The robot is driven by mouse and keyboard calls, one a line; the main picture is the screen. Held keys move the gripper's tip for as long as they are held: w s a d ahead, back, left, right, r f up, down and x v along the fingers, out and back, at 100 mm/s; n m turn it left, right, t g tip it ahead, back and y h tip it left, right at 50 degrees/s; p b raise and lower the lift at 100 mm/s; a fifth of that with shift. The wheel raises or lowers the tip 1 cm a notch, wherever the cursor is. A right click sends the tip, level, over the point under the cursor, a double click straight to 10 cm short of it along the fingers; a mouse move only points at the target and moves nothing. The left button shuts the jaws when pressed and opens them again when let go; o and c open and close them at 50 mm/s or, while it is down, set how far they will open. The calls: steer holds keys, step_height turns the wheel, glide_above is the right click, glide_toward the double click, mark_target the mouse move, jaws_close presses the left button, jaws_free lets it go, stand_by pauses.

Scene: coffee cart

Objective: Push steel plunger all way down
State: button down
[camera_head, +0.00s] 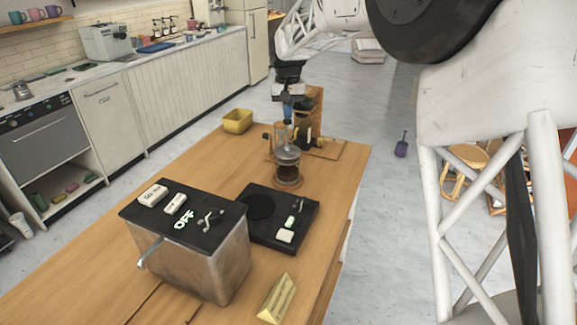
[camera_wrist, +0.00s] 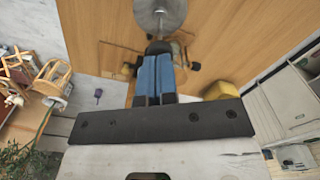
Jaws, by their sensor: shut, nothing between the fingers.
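A French press (camera_head: 288,172) with a glass body stands upright on the wooden counter, on a round brown base. Its steel lid and plunger top (camera_head: 287,152) face up. In the wrist view a round grey steel disc, the plunger's lid (camera_wrist: 160,10), shows at the top edge, partly cut off. My gripper (camera_head: 288,112) points down above and slightly behind the press, with its blue fingers together and nothing between them. In the wrist view the fingers (camera_wrist: 157,58) lie side by side just short of the disc. I cannot tell whether they touch the plunger.
A wooden stand (camera_head: 312,105) with dark items is behind the press. A black scale-like plate (camera_head: 262,222) and a metal box with an OFF display (camera_head: 190,250) stand in front. A yellow bin (camera_head: 237,121) is at the back left. A gold bar-like block (camera_head: 277,299) lies near the front edge.

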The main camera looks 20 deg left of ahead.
steer(key=shift+f, duration=3.85)
stand_by(1.7)
steer(key=shift+r, duration=4.05)
